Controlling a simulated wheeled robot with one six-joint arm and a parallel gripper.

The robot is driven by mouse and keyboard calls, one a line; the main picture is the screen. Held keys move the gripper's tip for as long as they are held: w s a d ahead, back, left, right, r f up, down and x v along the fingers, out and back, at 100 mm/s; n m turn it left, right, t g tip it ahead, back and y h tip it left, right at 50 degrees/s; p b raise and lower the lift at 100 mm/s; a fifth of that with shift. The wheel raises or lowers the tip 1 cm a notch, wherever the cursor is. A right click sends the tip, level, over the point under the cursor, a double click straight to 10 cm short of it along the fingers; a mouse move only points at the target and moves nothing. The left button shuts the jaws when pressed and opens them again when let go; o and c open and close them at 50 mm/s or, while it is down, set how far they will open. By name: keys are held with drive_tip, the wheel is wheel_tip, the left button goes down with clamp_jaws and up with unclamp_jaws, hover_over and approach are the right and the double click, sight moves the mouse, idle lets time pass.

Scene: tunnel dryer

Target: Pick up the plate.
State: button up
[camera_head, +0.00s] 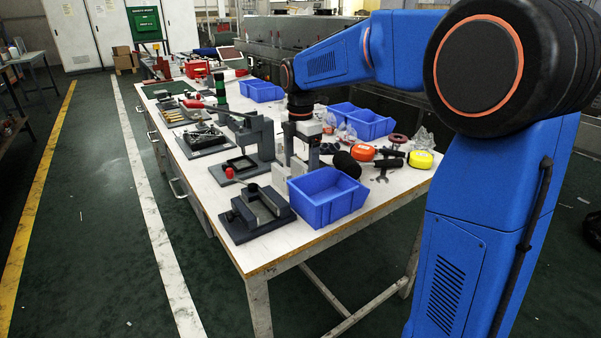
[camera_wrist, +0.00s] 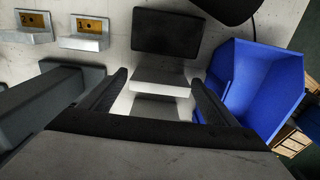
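In the wrist view, a light grey, flat-faced piece (camera_wrist: 160,80) lies between the two dark fingers of my gripper (camera_wrist: 160,86), with a black rectangular panel (camera_wrist: 165,33) beyond it. I cannot tell for sure whether this grey piece is the plate. The fingers stand wide apart, and a pale gap shows between each finger and the piece. In the head view, my gripper (camera_head: 302,150) points down low over the workbench, behind the front blue bin; its fingertips are hard to make out there.
A blue bin (camera_wrist: 262,85) stands close right of my fingers; it also shows in the head view (camera_head: 326,197). Two small brackets labelled 2 (camera_wrist: 35,27) and 1 (camera_wrist: 86,32) are at upper left. A black-based fixture (camera_head: 255,215) stands near the workbench's (camera_head: 270,258) front edge.

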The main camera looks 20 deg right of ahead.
drive_tip(key=c, duration=1)
drive_tip(key=shift+o, duration=0.2)
